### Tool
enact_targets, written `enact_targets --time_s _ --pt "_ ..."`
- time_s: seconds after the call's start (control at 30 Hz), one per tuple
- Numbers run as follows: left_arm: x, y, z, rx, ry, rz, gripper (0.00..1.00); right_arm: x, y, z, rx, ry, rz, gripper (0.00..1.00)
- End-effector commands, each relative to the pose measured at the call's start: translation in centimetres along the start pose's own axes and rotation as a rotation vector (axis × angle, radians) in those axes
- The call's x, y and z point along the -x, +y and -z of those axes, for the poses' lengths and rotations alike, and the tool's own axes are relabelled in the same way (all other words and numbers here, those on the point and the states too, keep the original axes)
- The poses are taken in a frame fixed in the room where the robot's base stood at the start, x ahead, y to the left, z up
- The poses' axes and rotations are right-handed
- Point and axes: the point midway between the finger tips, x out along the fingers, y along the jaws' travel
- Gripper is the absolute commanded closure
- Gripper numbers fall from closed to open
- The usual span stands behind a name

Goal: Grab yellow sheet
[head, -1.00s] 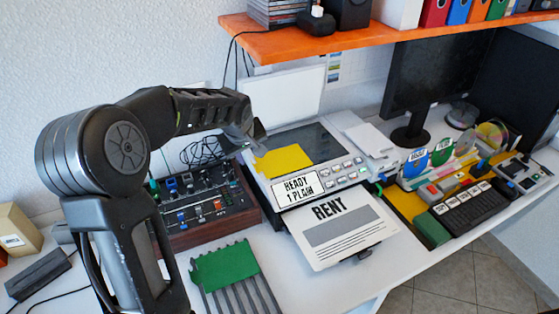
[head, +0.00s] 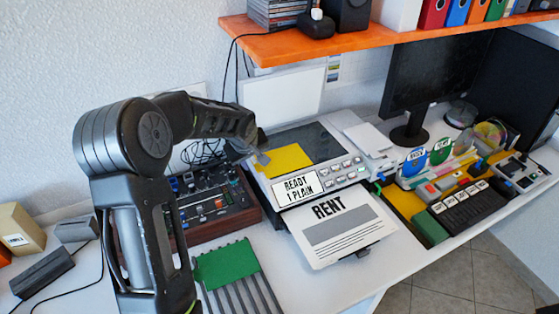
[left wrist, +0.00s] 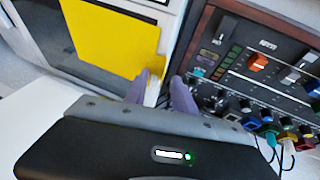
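The yellow sheet (head: 287,158) lies on the glass of the copier (head: 318,140), left of its button panel. In the left wrist view the sheet (left wrist: 115,35) fills the upper left, with its lower right corner near the fingertips. My left gripper (head: 263,158) is at the sheet's left edge in the head view and hides part of it. In the left wrist view its two purple fingers (left wrist: 163,82) stand apart, with a narrow gap between them; one finger is by the sheet's corner. I cannot tell whether they touch the sheet. My right gripper is not in view.
A control box (head: 212,203) with knobs stands left of the copier. A printed "RENT" page (head: 340,230) lies in front of it. The orange shelf (head: 300,44) hangs above. Stationery and a monitor (head: 435,80) are to the right.

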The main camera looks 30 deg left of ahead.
Motion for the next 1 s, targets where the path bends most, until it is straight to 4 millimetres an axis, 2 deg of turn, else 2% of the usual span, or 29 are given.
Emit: enact_targets --time_s 0.27,0.67,1.0 --pt "0.03 0.01 0.0 0.0 0.0 0.0 0.68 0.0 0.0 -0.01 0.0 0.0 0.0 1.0" --pt "0.04 0.01 0.0 0.0 0.0 0.0 1.0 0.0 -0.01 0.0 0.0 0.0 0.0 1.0" --pt "0.03 0.01 -0.01 0.0 0.0 0.0 1.0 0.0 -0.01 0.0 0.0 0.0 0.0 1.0"
